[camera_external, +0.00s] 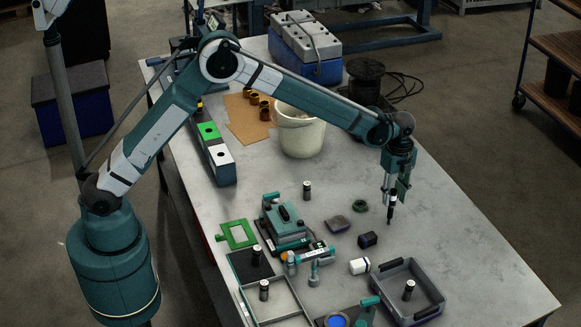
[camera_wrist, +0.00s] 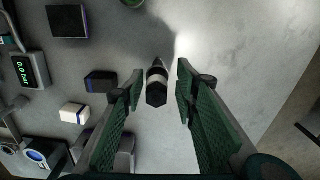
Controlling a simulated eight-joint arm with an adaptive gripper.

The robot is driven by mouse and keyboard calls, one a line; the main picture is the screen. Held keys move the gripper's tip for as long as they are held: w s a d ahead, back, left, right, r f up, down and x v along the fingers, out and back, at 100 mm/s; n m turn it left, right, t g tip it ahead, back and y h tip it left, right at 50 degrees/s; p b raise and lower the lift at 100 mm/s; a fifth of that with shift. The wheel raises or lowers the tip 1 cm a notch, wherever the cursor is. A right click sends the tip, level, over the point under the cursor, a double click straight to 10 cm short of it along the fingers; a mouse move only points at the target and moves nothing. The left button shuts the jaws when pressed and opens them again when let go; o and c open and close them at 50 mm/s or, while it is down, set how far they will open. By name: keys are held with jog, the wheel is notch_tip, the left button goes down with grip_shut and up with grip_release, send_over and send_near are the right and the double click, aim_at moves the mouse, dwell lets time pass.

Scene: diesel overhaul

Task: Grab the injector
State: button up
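Below my gripper (camera_external: 397,188) in the external view is an injector (camera_external: 392,208), a small dark cylinder with a light band, roughly upright. In the wrist view, the green fingers of my gripper (camera_wrist: 161,76) are apart. The injector (camera_wrist: 156,88) appears between them, closer to the left finger, with a visible gap to the right finger. I cannot tell whether the left finger touches it. Similar banded cylinders stand elsewhere: one by the teal device (camera_external: 307,190), one in the grey bin (camera_external: 409,290), and two at the lower left (camera_external: 257,255).
A teal device (camera_external: 285,222) and a white bucket (camera_external: 300,132) stand farther left. The table is clear to the right (camera_external: 470,235).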

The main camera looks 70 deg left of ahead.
jog(key=shift+f, duration=0.95)
send_over(387, 223)
jog(key=shift+w+a+f, duration=0.15)
jog(key=shift+f, duration=1.2)
jog(key=shift+w+a+f, duration=0.1)
jog(key=shift+f, duration=1.2)
jog(key=c, duration=0.9)
